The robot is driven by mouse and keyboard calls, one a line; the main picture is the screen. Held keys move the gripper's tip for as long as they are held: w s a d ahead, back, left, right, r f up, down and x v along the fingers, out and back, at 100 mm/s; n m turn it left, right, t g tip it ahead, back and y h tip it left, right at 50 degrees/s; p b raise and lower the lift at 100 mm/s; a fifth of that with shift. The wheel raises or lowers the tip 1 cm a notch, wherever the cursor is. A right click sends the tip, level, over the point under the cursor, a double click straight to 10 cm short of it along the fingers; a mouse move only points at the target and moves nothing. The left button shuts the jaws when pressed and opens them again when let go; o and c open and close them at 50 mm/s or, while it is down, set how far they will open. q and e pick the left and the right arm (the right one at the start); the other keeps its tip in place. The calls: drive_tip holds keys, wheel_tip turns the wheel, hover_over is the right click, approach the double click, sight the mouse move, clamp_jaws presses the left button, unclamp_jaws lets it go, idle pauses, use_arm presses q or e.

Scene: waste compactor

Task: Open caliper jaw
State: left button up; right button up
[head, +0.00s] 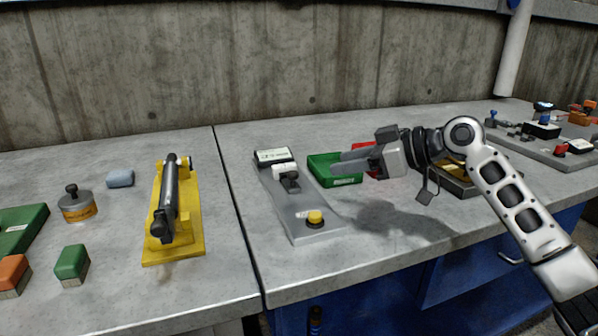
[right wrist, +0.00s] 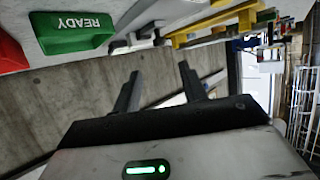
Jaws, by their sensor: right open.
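A grey caliper fixture (head: 292,205) lies on the bench just right of the seam. It has a small display (head: 273,156) at its far end, a white block with a dark clamp-like part (head: 289,181) below that, and a yellow button (head: 315,217) at its near end. I cannot tell how wide its jaw stands. My left gripper is not in view.
A green tray (head: 333,180) marked READY in the right wrist view (right wrist: 75,33) sits beside the fixture, with a red tray (head: 364,147) behind. A yellow stand (head: 190,238) holds a dark tool on the left. Open bench lies in front of the green tray.

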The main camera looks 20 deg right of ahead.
sight(294, 172)
drive_tip(key=x, duration=1.1)
drive_tip(key=shift+w+f, duration=0.1)
